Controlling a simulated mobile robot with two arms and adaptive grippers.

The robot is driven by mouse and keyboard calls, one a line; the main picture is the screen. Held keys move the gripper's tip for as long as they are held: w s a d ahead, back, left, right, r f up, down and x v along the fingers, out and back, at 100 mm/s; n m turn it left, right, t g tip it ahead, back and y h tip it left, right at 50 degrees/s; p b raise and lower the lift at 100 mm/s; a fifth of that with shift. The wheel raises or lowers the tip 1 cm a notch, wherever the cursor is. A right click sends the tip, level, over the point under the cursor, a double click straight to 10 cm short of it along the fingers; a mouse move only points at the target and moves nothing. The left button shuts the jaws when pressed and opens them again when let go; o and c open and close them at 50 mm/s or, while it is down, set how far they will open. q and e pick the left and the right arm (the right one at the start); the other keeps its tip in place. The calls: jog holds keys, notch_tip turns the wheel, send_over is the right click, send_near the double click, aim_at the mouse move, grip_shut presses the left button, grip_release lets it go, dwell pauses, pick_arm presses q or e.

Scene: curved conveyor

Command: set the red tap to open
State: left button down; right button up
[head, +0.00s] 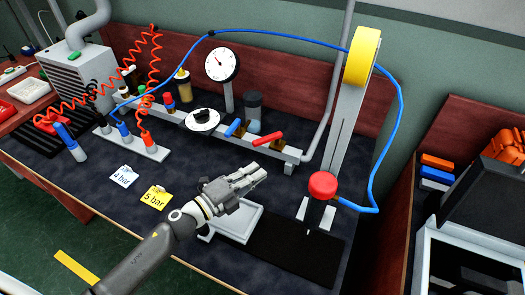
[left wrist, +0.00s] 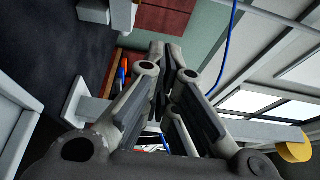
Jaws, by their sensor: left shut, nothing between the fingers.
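The red tap (head: 268,139) has a red bar handle on a brass body, on the grey rail at the back of the bench. Its handle lies at an angle across the rail's line. A blue-handled tap (head: 233,127) sits left of it. My left gripper (head: 264,171) is shut and empty, in front of and below the red tap, apart from it, above the grey tray. In the left wrist view the closed fingers (left wrist: 166,52) fill the middle. Blue and red-orange parts show small beside them, too partial to name surely. My right gripper is not in view.
The rail (head: 292,156) also carries a dial gauge (head: 222,65) and a round black-and-white knob (head: 202,119). A grey tray (head: 238,220) lies under my gripper. A red knob (head: 323,185) and a post with a yellow wheel (head: 362,56) stand to the right.

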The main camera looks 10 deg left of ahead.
aim_at(267, 139)
pick_arm(q)
jog(key=w, duration=0.7)
jog(key=shift+w+d+p, duration=0.35)
jog(key=shift+p, duration=0.05)
jog(key=shift+a, duration=0.1)
jog(key=shift+w+a+m+g+h+b, duration=0.1)
jog(key=shift+a+m+g+h+b, duration=0.05)
jog(key=shift+m+g+h+b, duration=0.2)
jog(key=shift+a+m+g+h+b, duration=0.25)
jog(key=shift+h+b, duration=0.1)
jog(key=shift+b, duration=0.05)
